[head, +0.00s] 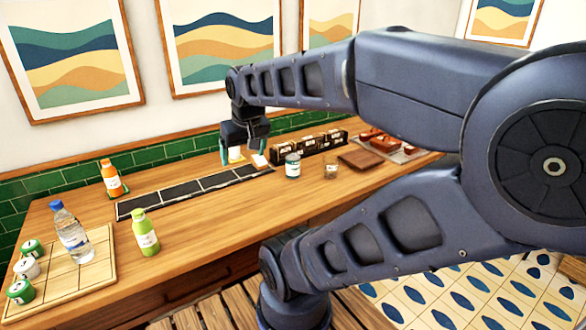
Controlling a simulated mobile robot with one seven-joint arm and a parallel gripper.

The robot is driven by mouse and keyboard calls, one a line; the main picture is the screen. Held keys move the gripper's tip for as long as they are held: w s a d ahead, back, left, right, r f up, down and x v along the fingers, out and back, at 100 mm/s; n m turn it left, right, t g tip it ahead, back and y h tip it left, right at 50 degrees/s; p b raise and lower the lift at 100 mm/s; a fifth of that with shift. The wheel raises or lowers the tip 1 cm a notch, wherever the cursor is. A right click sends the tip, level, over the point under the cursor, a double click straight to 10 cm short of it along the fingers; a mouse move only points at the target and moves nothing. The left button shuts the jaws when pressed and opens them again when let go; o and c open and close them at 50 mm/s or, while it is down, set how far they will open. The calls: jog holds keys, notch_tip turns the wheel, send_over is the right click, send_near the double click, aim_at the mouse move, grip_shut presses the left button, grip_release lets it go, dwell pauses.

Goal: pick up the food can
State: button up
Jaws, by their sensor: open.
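My gripper (241,153) is at the back of the wooden counter, pointing down with its two teal fingers apart. A small yellow and white item (236,155) shows between and behind the fingers; I cannot tell whether it is a can. A small white block-like item (259,161) is by the right finger. A teal can with a white label (292,166) stands upright on the counter, to the right of my gripper and apart from it. Several small green and white cans (27,268) are on the wooden tray at the far left. Which can is the food can is not clear.
A long black strip (190,190) lies on the counter (205,225). A water bottle (71,234) stands on the tray (95,262). Green (145,232) and orange (111,179) bottles stand nearby. Right are a glass jar (330,169), black boxes (310,146) and a brown board (360,160).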

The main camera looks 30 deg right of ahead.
jog(key=w+d+f+m+h, duration=0.2)
jog(key=w+d+m+h, duration=0.15)
jog(key=w+d, duration=0.5)
jog(key=m, duration=0.5)
send_near(292, 158)
notch_tip(292, 158, down, 3)
jog(key=w, duration=0.1)
jog(key=shift+h, duration=0.45)
jog(key=shift+x, duration=2.65)
jog(key=shift+d+r+x, duration=0.1)
jog(key=shift+d+x, duration=0.05)
jog(key=shift+x, duration=0.75)
jog(key=shift+d+r+x, duration=0.1)
jog(key=shift+d+x, duration=0.05)
jog(key=shift+x, duration=0.75)
jog(key=shift+d+r+x, duration=0.1)
jog(key=shift+x, duration=0.75)
jog(key=shift+w, duration=0.2)
jog(key=shift+c, duration=0.2)
jog(key=c, duration=1.3)
jog(key=shift+c, duration=0.2)
